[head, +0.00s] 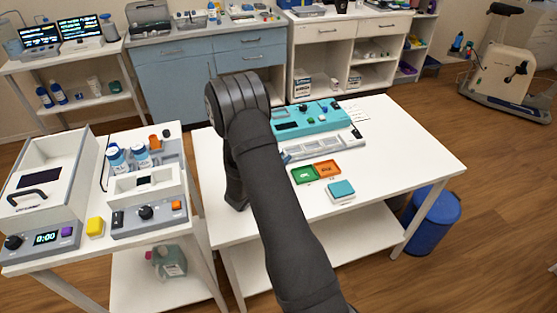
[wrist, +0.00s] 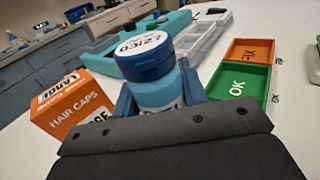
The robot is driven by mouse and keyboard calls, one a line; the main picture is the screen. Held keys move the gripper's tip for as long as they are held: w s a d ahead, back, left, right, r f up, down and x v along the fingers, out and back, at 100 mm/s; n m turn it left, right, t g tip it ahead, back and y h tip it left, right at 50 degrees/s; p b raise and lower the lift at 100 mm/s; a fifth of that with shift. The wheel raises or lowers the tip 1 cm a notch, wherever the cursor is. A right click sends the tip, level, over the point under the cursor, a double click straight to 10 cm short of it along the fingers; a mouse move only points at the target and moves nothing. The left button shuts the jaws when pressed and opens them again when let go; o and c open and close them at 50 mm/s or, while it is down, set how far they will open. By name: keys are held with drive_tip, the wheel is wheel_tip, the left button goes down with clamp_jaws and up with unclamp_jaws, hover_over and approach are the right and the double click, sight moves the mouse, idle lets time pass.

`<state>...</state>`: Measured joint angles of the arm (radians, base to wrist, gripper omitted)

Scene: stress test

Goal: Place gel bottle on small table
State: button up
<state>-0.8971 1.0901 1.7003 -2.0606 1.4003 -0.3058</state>
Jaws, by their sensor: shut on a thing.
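My gripper (wrist: 159,94) is shut on a blue bottle (wrist: 143,62) with a dark blue cap and a dated white sticker on top. I take it as the gel bottle; its lower part is hidden by my gripper. I cannot tell whether its base touches the white table (head: 405,165). In the head view my arm hides the bottle; the end of my arm is over the left side of that table. A narrower white table (head: 150,290) stands at the left, crowded with devices; I cannot tell which one is the small table.
An orange hair caps box (wrist: 73,108) stands close left of the bottle. Green (head: 305,175) and orange (head: 327,168) trays, a teal device (head: 300,122) and a teal block (head: 341,188) occupy the middle table. Its right side is clear. A blue bin (head: 433,222) stands beside it.

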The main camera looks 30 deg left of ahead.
drive_tip(key=shift+r, duration=0.5)
wheel_tip(320, 180, up, 2)
drive_tip(key=shift+r, duration=0.2)
drive_tip(key=d+r, duration=0.7)
drive_tip(key=d, duration=0.5)
drive_tip(key=w+d+h, duration=0.1)
drive_tip(key=w+d, duration=0.2)
drive_tip(key=d, duration=0.7)
drive_tip(key=w+d+r+m+h, duration=0.1)
drive_tip(key=w+d, duration=0.3)
drive_tip(key=d, duration=0.7)
drive_tip(key=shift+d+m+g, duration=0.25)
drive_tip(key=shift+m+g, duration=0.05)
drive_tip(key=shift+a, duration=0.1)
